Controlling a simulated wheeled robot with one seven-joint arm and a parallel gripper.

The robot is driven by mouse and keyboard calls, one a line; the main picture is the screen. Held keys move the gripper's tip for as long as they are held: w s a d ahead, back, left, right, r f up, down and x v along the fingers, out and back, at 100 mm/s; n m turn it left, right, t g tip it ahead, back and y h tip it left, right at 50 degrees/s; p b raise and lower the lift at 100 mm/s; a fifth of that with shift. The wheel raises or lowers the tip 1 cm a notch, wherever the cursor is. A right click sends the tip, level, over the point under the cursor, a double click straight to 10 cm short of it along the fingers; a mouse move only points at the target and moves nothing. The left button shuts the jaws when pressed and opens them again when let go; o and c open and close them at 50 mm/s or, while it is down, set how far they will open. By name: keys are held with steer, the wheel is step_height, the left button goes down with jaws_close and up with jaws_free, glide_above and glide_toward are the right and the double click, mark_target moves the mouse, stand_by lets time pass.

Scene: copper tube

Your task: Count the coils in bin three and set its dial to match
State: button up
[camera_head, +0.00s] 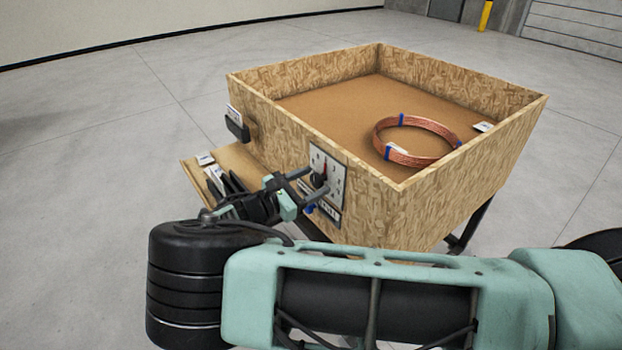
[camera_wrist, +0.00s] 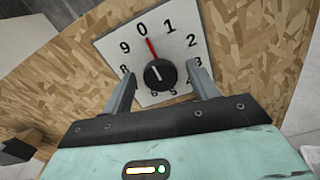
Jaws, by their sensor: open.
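An open-topped chipboard bin (camera_head: 455,205) holds one copper coil (camera_head: 384,128) with blue ties, lying flat on its brown floor near the right corner. On the bin's front wall is a white dial plate (camera_head: 337,168) with digits around a black knob; the plate also fills the top of the wrist view (camera_wrist: 182,42). The black knob (camera_wrist: 160,75) has a red pointer (camera_wrist: 150,46) that points at 0. My gripper (camera_head: 312,181) is open at the dial, with one finger on each side of the knob in the wrist view (camera_wrist: 162,74). I cannot tell whether the fingers touch it.
A label (camera_head: 328,208) below the dial is too small to read. A small black holder with a white card (camera_head: 236,124) is on the front wall's left end. A wooden shelf (camera_head: 193,172) with cards and dark items juts out below. Open grey floor surrounds the bin.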

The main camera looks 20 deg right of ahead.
steer(key=shift+d, duration=0.15)
steer(key=shift+c, duration=0.3)
steer(key=c, duration=0.9)
steer(key=shift+m, duration=0.3)
steer(key=shift+f+m+b, duration=0.15)
steer(key=shift+m+b, duration=0.95)
steer(key=shift+b, duration=0.1)
steer(key=shift+m+b, duration=1.2)
steer(key=shift+m, duration=0.8)
